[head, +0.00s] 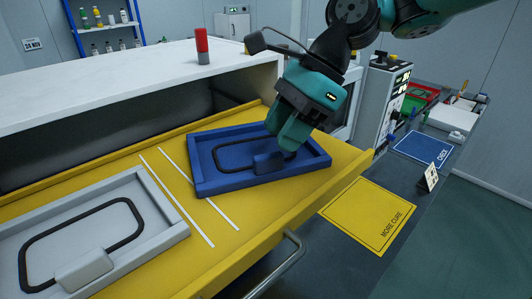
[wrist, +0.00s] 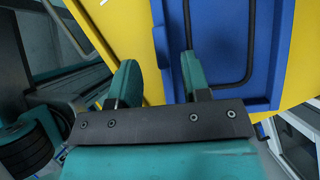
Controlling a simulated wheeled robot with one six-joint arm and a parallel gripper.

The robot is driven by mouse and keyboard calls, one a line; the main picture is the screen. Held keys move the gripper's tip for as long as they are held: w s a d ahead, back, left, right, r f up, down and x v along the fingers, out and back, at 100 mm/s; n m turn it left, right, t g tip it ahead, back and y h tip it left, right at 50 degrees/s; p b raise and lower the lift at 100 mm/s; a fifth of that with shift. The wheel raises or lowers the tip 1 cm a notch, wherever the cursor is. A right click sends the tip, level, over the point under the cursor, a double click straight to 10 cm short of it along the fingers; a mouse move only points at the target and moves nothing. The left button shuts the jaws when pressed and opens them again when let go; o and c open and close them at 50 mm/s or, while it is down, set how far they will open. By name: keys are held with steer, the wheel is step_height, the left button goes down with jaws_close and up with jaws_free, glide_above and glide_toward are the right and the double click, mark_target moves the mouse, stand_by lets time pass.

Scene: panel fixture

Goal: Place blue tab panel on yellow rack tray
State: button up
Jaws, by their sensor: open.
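The blue tab panel (head: 215,183) is a shallow blue frame with a black loop seal and a raised blue tab (head: 265,163). It lies flat on the yellow rack tray (head: 250,228), right of two white lines. It also shows in the wrist view (wrist: 222,45). My gripper (head: 288,147) is over the panel's right half, close to the tab. In the wrist view my gripper (wrist: 160,72) has its two teal fingers apart, with yellow and blue surface behind the gap. Contact with the panel cannot be told.
A grey panel (head: 165,238) with a similar loop and tab lies on the tray's left part. A white cabinet top (head: 110,82) with a red cylinder (head: 202,45) is behind. A yellow "MORE CURE" mat (head: 370,212) and a blue "CHECK" mat (head: 423,148) lie on the right bench.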

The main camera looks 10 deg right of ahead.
steer(key=s+v, duration=0.1)
steer(key=v, duration=0.4)
steer(key=s+d+f+n+h, duration=0.1)
steer(key=s+f+n, duration=0.2)
steer(key=s+n, duration=0.4)
steer(key=s+d+f+n+t+h, duration=0.1)
steer(key=s+f+n, duration=0.3)
steer(key=n, duration=1.2)
steer(key=s+d, duration=0.1)
steer(key=s, duration=0.3)
steer(key=shift+d+f+p, duration=0.2)
steer(key=shift+d+p, duration=0.1)
steer(key=shift+w, duration=0.1)
